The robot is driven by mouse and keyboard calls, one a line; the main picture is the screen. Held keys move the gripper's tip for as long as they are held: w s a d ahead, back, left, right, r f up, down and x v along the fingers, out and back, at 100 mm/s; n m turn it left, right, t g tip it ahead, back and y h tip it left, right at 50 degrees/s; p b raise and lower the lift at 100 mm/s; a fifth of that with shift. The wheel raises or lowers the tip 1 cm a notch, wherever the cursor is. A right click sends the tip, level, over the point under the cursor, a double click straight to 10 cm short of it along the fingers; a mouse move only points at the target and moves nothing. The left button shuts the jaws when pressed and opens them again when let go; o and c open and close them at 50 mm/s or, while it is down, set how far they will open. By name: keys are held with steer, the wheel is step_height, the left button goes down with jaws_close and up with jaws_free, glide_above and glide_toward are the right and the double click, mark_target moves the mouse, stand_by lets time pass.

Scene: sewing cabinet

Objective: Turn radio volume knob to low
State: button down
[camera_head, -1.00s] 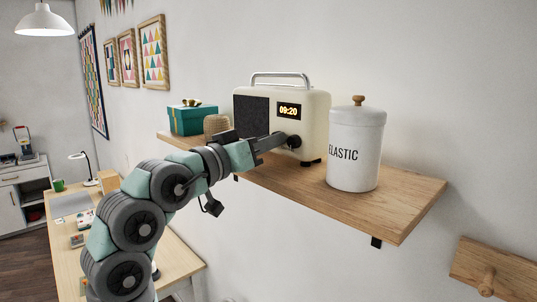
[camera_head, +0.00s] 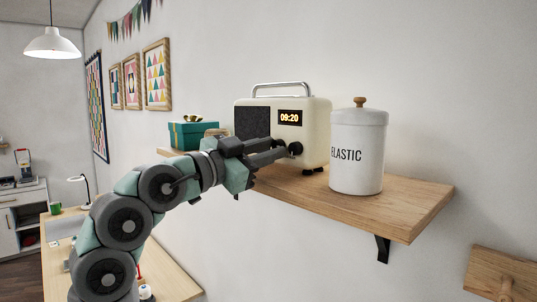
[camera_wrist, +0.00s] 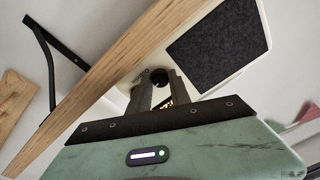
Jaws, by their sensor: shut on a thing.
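The cream radio (camera_head: 318,132) stands on the wooden shelf with a metal handle, a dark speaker panel and a lit display reading 09:20. Its black volume knob (camera_head: 295,149) is on the front, below the display. My gripper (camera_head: 283,153) reaches in from the left, with its fingertips at the knob and shut on it. In the wrist view the knob (camera_wrist: 159,77) shows between the two finger ends, in front of the radio's face; the speaker panel (camera_wrist: 218,45) is to the right. The knob's pointer mark is too small to read.
A white ELASTIC canister (camera_head: 357,152) with a wooden lid knob stands close right of the radio. A teal gift box (camera_head: 190,135) sits at the shelf's left end. The wooden shelf (camera_head: 405,205) has bare room at its right end. A peg board (camera_head: 505,278) hangs lower right.

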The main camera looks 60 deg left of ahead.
stand_by(0.3)
steer(key=c, duration=1.2)
jaws_free()
steer(key=shift+s, duration=0.1)
